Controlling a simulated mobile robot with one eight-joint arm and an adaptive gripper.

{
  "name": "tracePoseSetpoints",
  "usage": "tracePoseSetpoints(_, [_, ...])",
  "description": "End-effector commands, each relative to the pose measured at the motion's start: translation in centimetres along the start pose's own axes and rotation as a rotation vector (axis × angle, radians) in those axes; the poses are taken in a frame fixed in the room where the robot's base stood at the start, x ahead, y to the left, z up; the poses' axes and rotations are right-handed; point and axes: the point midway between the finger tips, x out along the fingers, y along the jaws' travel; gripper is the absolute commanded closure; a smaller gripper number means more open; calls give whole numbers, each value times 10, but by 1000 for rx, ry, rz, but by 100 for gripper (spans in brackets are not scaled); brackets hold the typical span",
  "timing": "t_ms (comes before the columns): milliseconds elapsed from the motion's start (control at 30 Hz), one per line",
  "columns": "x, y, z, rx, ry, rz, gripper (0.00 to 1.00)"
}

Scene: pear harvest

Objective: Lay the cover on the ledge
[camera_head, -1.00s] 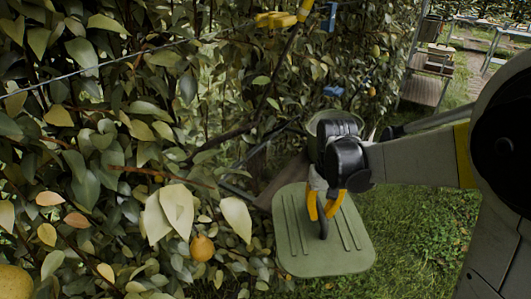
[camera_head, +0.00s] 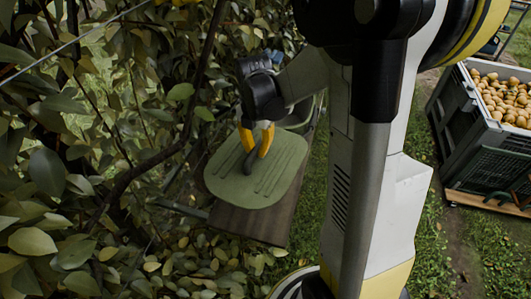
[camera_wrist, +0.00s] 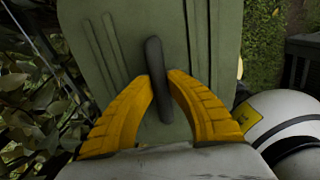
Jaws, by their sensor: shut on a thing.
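The cover is a flat green panel (camera_head: 228,177) with rounded corners, raised ribs and a dark upright handle (camera_head: 252,162). My gripper (camera_head: 257,140) has yellow fingers and is shut on the handle. In the wrist view the fingers (camera_wrist: 167,88) close on both sides of the dark handle, with the green cover (camera_wrist: 100,30) beyond. The ledge looks to be the brown wooden board (camera_head: 255,222) beneath the cover in the head view. The cover overlaps most of its near part. I cannot tell whether the cover touches the board.
Dense leaves and a branch (camera_head: 135,175) crowd the left side close to the cover. A grey crate (camera_head: 478,150) full of pears stands at the right. Grass (camera_head: 430,235) lies open between my body and the crate.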

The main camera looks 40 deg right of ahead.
Motion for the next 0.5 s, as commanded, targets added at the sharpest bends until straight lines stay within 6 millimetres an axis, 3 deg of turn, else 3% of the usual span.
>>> tracePoseSetpoints(133, [1,-6,5,-128,0,0,100])
tracePoseSetpoints(233, [13,-7,6,-159,0,0,100])
tracePoseSetpoints(500, [90,-7,6,-161,0,0,100])
